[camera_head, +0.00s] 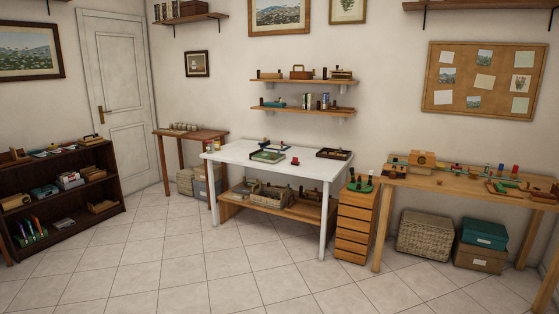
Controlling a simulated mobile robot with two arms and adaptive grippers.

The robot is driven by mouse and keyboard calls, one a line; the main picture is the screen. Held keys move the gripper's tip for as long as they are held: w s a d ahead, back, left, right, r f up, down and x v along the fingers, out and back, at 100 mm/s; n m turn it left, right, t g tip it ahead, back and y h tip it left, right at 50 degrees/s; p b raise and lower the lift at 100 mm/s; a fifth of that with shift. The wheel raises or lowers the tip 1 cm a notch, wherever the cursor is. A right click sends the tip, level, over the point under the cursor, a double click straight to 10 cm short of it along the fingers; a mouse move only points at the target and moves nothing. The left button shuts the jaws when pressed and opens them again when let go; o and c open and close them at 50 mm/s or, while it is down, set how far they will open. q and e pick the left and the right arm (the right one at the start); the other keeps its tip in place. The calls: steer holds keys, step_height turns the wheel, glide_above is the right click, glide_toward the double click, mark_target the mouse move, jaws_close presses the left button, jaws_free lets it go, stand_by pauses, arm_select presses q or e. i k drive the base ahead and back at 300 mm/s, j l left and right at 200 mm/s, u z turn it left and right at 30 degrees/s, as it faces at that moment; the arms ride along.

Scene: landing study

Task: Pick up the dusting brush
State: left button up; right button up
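I cannot pick out the dusting brush with certainty; the small items on the furniture are too small to tell apart. Small objects lie on the white table (308,173) in the middle, among them a green tray (268,156), a small red item (295,161) and a dark tray (333,154). More small items stand on the dark bookcase (75,159) at left, on two wall shelves (300,110) and on the wooden workbench (440,182) at right. Neither of my grippers is in view.
A small wooden side table (193,135) stands by the closed white door (116,100). A wooden drawer unit (355,222) fills the gap between white table and workbench. A wicker basket (425,233) and a teal box (484,233) sit under the workbench. The tiled floor (200,270) in front is clear.

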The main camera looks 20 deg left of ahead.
mark_target(295, 162)
steer(key=i+u, duration=0.25)
steer(key=i, duration=1.5)
steer(key=i+l, duration=0.1)
steer(key=i, duration=2.2)
steer(key=i+j+u, duration=0.05)
steer(key=j, duration=0.1)
